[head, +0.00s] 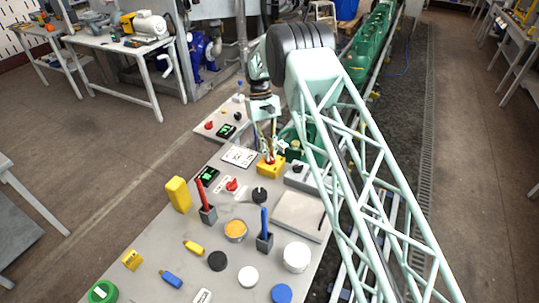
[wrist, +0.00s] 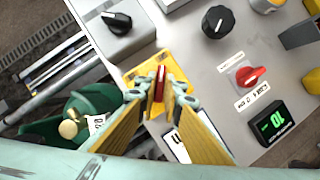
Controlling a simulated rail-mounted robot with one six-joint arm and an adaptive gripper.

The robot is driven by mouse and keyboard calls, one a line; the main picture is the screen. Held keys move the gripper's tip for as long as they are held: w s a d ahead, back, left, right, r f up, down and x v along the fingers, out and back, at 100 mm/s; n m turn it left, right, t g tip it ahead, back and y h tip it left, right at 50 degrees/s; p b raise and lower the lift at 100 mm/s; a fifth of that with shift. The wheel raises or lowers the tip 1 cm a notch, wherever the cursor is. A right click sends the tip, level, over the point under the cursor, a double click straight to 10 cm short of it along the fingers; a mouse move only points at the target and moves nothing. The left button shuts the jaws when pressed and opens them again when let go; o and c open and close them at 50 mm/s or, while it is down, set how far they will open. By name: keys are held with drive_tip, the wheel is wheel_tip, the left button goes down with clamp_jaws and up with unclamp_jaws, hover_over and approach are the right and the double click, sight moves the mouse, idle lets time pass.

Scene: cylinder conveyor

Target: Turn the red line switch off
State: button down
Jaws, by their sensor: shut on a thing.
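A yellow switch box (wrist: 141,74) with an upright red switch handle (wrist: 160,78) sits at the edge of the grey panel. My gripper (wrist: 160,94) is over the box, its two fingers closed on either side of the red handle. In the head view, my gripper (head: 269,150) reaches down to the yellow box (head: 270,168), and the fingers largely hide the handle. Another red knob (wrist: 250,76), on a white labelled plate, is to the right in the wrist view and apart from my gripper.
A black knob (wrist: 214,21) and a grey box with a black rotary switch (wrist: 117,22) are near. A green display (wrist: 275,123) stands beyond the other red knob. Pen holders, a yellow block (head: 178,194) and round pots crowd the table. A green machine part (wrist: 84,112) lies beside the panel.

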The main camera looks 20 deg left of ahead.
drive_tip(key=shift+m, duration=0.5)
drive_tip(key=c, duration=2.7)
unclamp_jaws()
drive_tip(key=shift+c, duration=0.2)
drive_tip(key=shift+r, duration=0.15)
drive_tip(key=v, duration=1.1)
drive_tip(key=shift+w+r, duration=0.25)
drive_tip(key=shift+r, duration=0.05)
